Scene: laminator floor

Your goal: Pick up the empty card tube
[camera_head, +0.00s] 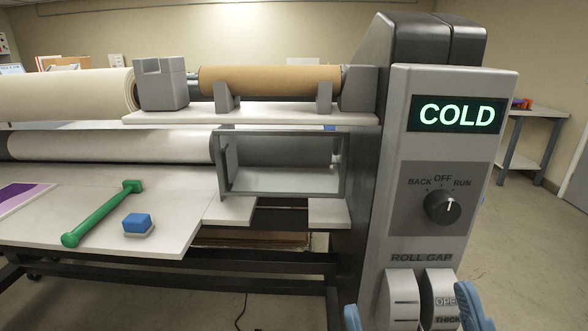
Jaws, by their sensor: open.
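A brown card tube (270,79) lies level across two grey cradle supports on the white upper shelf of the laminator. Its ends are close to grey fittings at left and right, and its open ends do not show. My gripper (412,314) shows only as two blue fingertips at the bottom edge, wide apart and empty. It is well below and to the right of the tube, in front of the roll gap levers.
The laminator's control panel (452,160) reads COLD, its knob (443,207) below. A large white roll (70,95) sits left of a grey block (160,84). A green-handled tool (104,212) and a blue block (137,222) lie on the lower table (170,190). A side table (540,112) stands right.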

